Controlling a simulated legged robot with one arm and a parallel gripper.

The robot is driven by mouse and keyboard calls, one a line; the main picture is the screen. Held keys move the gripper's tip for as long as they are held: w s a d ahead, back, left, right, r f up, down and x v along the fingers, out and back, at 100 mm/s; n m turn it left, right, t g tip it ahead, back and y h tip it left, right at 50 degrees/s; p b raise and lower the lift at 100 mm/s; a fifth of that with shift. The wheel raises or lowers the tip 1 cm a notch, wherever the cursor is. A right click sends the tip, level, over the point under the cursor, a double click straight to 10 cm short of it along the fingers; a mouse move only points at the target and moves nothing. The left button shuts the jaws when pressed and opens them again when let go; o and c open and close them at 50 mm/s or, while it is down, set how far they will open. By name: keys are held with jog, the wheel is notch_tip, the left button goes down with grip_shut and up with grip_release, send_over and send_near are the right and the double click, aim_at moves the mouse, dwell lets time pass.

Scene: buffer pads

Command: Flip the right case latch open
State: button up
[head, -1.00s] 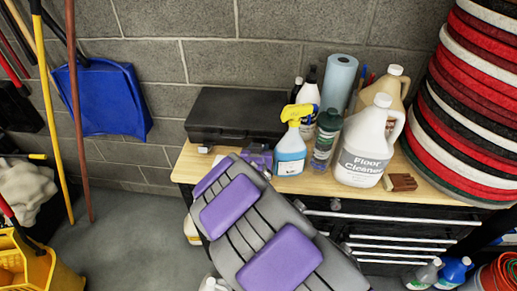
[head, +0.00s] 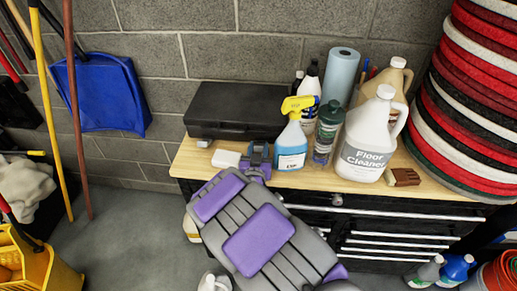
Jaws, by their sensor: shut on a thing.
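The black case (head: 240,105) lies closed on the wooden worktop against the block wall. My gripper (head: 258,151), dark with purple parts, is at the right part of the case's front edge, just left of the spray bottle. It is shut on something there. This fits the right latch, but the jaws hide it, so I cannot see whether the latch has turned. My grey and purple arm reaches up to it from below.
A yellow-topped spray bottle (head: 292,140) stands close to my gripper's right. Beyond it are a green bottle (head: 327,132), a floor cleaner jug (head: 368,140) and a brown brush (head: 403,177). A white block (head: 226,158) lies on the worktop (head: 190,165) left of my gripper.

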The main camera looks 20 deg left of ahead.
jog(key=shift+f, duration=0.1)
jog(key=o, duration=1)
jog(key=shift+a, duration=0.1)
jog(key=shift+s, duration=0.15)
jog(key=shift+p+v, duration=4.55)
jog(key=shift+v, duration=4.05)
